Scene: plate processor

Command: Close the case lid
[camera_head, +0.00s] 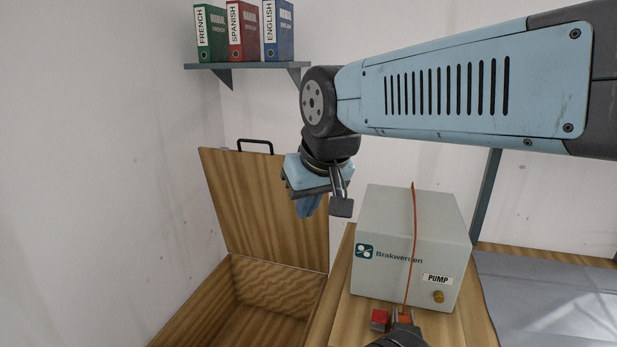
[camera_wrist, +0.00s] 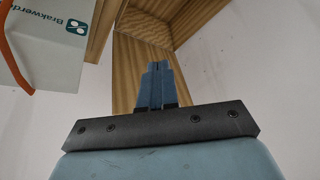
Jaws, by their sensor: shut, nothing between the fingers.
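The wooden case (camera_head: 232,321) stands open at the lower left of the head view. Its lid (camera_head: 250,200) stands up, tilted slightly back, with a black handle (camera_head: 256,142) on its top edge. My gripper (camera_head: 307,212) hangs fingers down by the lid's upper right edge and overlaps it in the picture. Whether they touch cannot be told. The blue fingers (camera_wrist: 157,68) are together and empty in the wrist view, with wooden panels of the case (camera_wrist: 140,40) beyond them. The lid's far side is hidden.
A grey pump box (camera_head: 410,240) with an orange cable (camera_head: 414,240) stands right of the case on a wooden surface. A shelf (camera_head: 245,66) with several binders hangs above. White walls (camera_head: 90,150) lie close on the left and behind.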

